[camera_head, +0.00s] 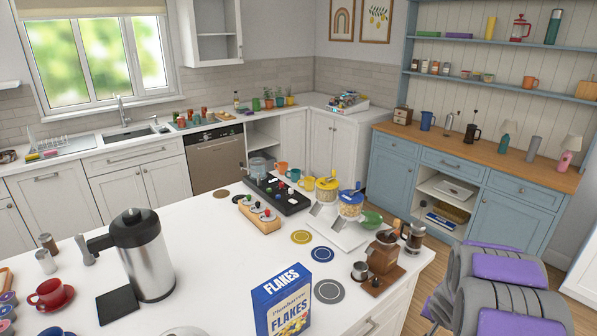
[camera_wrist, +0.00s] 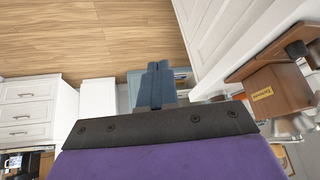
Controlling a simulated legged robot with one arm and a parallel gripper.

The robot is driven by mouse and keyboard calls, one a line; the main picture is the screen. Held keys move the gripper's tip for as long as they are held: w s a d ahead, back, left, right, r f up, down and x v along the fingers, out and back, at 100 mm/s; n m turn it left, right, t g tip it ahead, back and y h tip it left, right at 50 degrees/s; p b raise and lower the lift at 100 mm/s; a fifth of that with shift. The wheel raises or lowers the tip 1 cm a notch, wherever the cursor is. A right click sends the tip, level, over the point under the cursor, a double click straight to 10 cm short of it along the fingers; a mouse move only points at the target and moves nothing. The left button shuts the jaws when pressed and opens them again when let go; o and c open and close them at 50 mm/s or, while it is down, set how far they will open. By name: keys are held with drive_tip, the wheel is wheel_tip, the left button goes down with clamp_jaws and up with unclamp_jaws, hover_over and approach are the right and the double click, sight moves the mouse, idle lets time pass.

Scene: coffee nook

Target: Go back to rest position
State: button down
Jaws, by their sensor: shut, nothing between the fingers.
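In the wrist view, my gripper (camera_wrist: 155,84) shows as two dark blue-grey fingers side by side. They are shut with nothing between them. The fingers are apart from every object and point toward the wooden floor and cabinets beyond. In the head view, grey and purple links of my arm show at the lower right; the fingertips cannot be made out there.
The white island counter (camera_head: 205,255) fills the foreground. A wooden grinder (camera_head: 383,258) stands near its right edge, close to my arm; it also shows in the wrist view (camera_wrist: 275,92). A flakes box (camera_head: 282,302) and steel pot (camera_head: 145,258) stand nearer. Floor (camera_wrist: 80,35) is clear.

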drive_tip(key=s+a+r+n+g+h, duration=0.1)
drive_tip(key=s+a+r, duration=0.3)
drive_tip(key=s+r, duration=0.25)
drive_tip(key=s+a+r+n+g, duration=0.1)
drive_tip(key=s+a+r+g, duration=0.1)
drive_tip(key=s+a+r, duration=0.35)
drive_tip(key=s+a+r+n+g+y, duration=0.1)
drive_tip(key=s+a+r, duration=0.1)
drive_tip(key=s+a, duration=0.3)
drive_tip(key=s+a+r+n+g+y, duration=0.1)
drive_tip(key=s+a, duration=0.4)
drive_tip(key=s, duration=0.8)
drive_tip(key=s+a+r+n+g+y, duration=0.2)
drive_tip(key=s+a+r, duration=0.3)
drive_tip(key=s, duration=0.4)
drive_tip(key=shift+a+n, duration=0.45)
drive_tip(key=shift+n, duration=0.15)
drive_tip(key=shift+d, duration=0.25)
drive_tip(key=shift+a, duration=0.15)
